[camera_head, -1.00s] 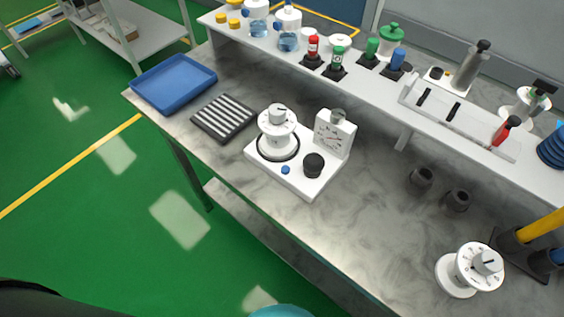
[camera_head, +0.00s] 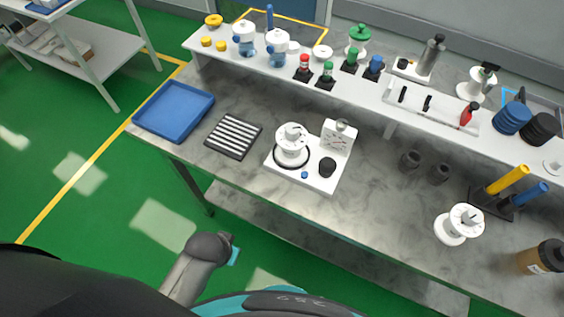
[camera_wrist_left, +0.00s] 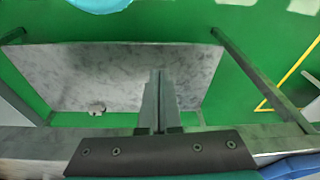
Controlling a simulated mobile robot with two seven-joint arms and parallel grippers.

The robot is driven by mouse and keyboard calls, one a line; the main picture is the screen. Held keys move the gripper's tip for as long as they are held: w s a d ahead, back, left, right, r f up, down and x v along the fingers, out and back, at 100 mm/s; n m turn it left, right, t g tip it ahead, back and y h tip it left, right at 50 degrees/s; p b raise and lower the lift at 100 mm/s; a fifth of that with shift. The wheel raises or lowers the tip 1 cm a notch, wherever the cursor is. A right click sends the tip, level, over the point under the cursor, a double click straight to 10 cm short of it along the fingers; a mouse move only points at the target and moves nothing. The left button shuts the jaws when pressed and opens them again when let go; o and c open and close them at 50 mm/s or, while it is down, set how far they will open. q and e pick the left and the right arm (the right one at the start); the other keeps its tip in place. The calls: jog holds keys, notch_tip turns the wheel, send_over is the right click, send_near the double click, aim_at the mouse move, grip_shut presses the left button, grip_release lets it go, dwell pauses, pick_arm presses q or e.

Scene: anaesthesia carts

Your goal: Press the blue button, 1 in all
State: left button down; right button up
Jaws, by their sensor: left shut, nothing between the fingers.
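The small blue button (camera_head: 304,175) sits on the front part of a white instrument base (camera_head: 316,185) on the marbled bench, and nothing covers it. Beside it on the same base are a white dial (camera_head: 291,136), a black knob (camera_head: 327,167) and an upright gauge (camera_head: 337,136). My left gripper (camera_wrist_left: 158,98) shows in the left wrist view with its fingers together and empty, apart from the button. In the head view a grey link of my left arm is low in front of the bench; its fingers cannot be made out there. My right gripper is not in view.
A blue tray (camera_head: 172,108) and a dark striped rack (camera_head: 234,136) lie left of the instrument. A raised white shelf (camera_head: 290,70) with bottles runs along the back. Another white dial (camera_head: 459,224) and dark cups (camera_head: 410,158) stand to the right. The bench front edge before the instrument is clear.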

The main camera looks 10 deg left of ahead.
pick_arm(q)
jog(key=w+d+r+t+p, duration=0.1)
jog(key=w+d+r+p, duration=0.15)
jog(key=r, duration=0.55)
jog(key=w+d+r+t+h+p, duration=0.1)
jog(key=w+r+p, duration=0.2)
jog(key=r, duration=0.5)
jog(key=w+d+r+p, duration=0.2)
jog(key=r+p, duration=0.1)
jog(key=r, duration=0.5)
jog(key=n+t+h, duration=0.3)
jog(key=n+h, duration=0.1)
send_over(304, 175)
notch_tip(304, 175, down, 3)
jog(key=shift+s+a+p, duration=0.2)
jog(key=shift+s+p, duration=0.2)
jog(key=shift+s, duration=0.05)
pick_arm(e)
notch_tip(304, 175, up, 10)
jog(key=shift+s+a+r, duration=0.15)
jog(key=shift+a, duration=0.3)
pick_arm(q)
notch_tip(304, 175, down, 8)
jog(key=b, duration=0.8)
jog(key=shift+r, duration=0.1)
jog(key=shift+f, duration=0.45)
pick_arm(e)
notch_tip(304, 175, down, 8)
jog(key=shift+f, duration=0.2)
